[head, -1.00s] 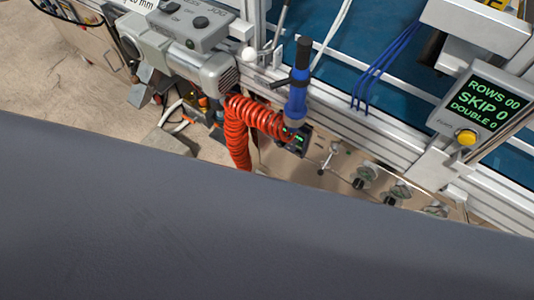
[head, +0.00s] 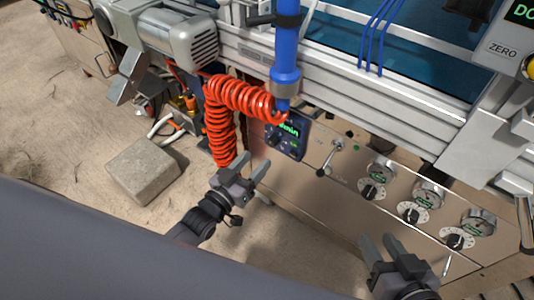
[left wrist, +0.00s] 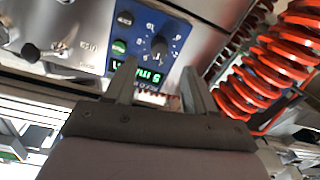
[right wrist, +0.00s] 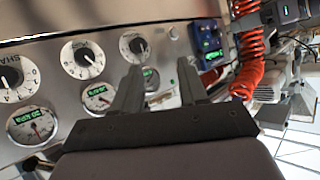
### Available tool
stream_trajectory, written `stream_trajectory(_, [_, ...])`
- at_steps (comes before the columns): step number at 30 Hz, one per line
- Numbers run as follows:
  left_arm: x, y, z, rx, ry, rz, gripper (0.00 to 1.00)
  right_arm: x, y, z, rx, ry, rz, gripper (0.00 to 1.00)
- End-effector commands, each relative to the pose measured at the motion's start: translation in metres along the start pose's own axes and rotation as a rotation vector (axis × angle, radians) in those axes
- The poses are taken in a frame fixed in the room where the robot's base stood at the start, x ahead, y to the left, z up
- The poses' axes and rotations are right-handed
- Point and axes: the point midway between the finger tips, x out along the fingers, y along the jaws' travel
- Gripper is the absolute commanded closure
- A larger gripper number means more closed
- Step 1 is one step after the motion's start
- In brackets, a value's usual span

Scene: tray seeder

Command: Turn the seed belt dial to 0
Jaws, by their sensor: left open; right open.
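A blue control panel (head: 285,135) with a green display reading in m/min sits on the front of the metal cabinet. The left wrist view shows its round black dial (left wrist: 158,46) with a printed scale; the pointer setting is too small to read. I cannot read a "seed belt" label. My left gripper (head: 256,160) is open and empty, left of and below this panel, apart from it. In the left wrist view its fingers point toward the panel. My right gripper (head: 378,239) is open and empty, below the row of white-scaled dials (head: 413,214).
A red coiled hose (head: 219,130) hangs left of the panel, near my left gripper. A blue upright handle (head: 285,60) stands above it. A small toggle lever (head: 331,158) and several gauges (head: 429,193) are to the right. A concrete block (head: 143,171) lies on the floor.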

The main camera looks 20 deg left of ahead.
Motion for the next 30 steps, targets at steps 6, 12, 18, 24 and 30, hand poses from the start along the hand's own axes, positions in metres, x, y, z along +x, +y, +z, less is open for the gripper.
stream_trajectory(6, [0.031, 0.0, 0.001, 0.0, 0.001, 0.0, 0.45, 0.007, -0.005, 0.002, 0.035, 0.016, -0.032, 0.57])
stream_trajectory(12, [0.055, 0.0, 0.001, 0.0, 0.0, 0.0, 0.45, 0.012, -0.011, 0.003, 0.068, 0.027, -0.062, 0.57])
stream_trajectory(18, [0.064, 0.0, 0.001, 0.001, -0.002, -0.001, 0.45, 0.013, -0.013, 0.002, 0.081, 0.03, -0.074, 0.57])
stream_trajectory(24, [0.065, 0.001, 0.0, 0.0, -0.003, -0.001, 0.45, 0.013, -0.014, 0.002, 0.083, 0.029, -0.075, 0.57])
stream_trajectory(30, [0.064, 0.0, 0.0, 0.0, -0.003, -0.001, 0.97, 0.013, -0.014, 0.002, 0.083, 0.029, -0.075, 0.57])
